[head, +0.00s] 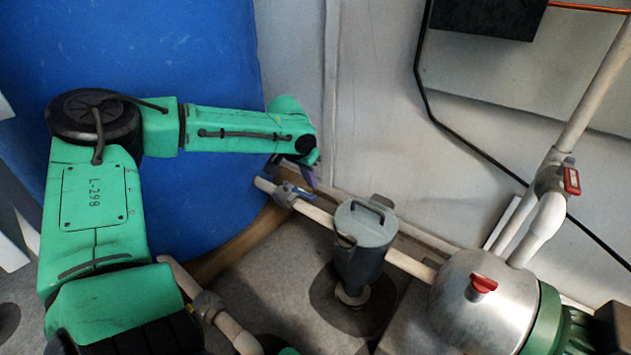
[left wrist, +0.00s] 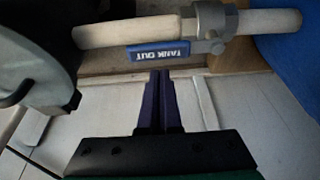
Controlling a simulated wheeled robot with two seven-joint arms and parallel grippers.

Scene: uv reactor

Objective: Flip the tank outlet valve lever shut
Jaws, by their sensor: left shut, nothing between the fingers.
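The tank outlet valve (head: 283,195) sits on the pale pipe in front of the blue tank; its grey body (left wrist: 213,22) also shows in the left wrist view. Its blue lever (left wrist: 160,53), marked TANK OUT, lies roughly along the pipe. My left gripper (head: 307,178) is beside the valve, with its dark purple fingers pressed together and empty. In the left wrist view the fingertips (left wrist: 161,74) are just below the lever's lower edge, near its middle. I cannot tell whether they touch it. My right gripper is not in view.
The blue tank (head: 185,55) stands behind my left arm. A grey lidded strainer pot (head: 362,235) stands right of the valve on the same pipe (head: 318,215). Farther right are a steel pump (head: 485,310) and a red-handled valve (head: 571,180). A wall is behind.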

